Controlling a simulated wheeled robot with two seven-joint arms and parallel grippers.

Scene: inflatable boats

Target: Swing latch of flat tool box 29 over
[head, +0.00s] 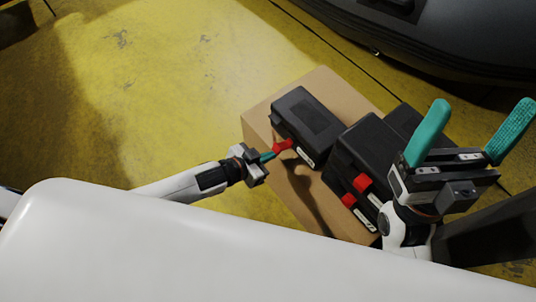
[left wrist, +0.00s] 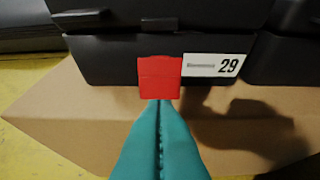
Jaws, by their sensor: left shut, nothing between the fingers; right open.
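Flat tool box 29 (head: 305,118) is a black case on a cardboard-brown box top. In the left wrist view its front (left wrist: 110,62) carries a white label with 29 (left wrist: 228,66). Its red latch (left wrist: 159,78) hangs at the front beside the label, and also shows in the head view (head: 283,146). My left gripper (head: 268,156) is shut and empty, its teal fingertips (left wrist: 160,105) at the lower edge of the latch; I cannot tell whether they touch it. My right gripper (head: 468,133) is open and empty, raised at the right with its fingers wide apart.
More black tool boxes (head: 370,150) with red latches (head: 362,183) stand right of box 29, partly behind my right gripper. The brown box top (head: 262,112) has bare room on the left. A dark inflatable boat (head: 440,40) lies at the back right on the yellow floor (head: 150,90).

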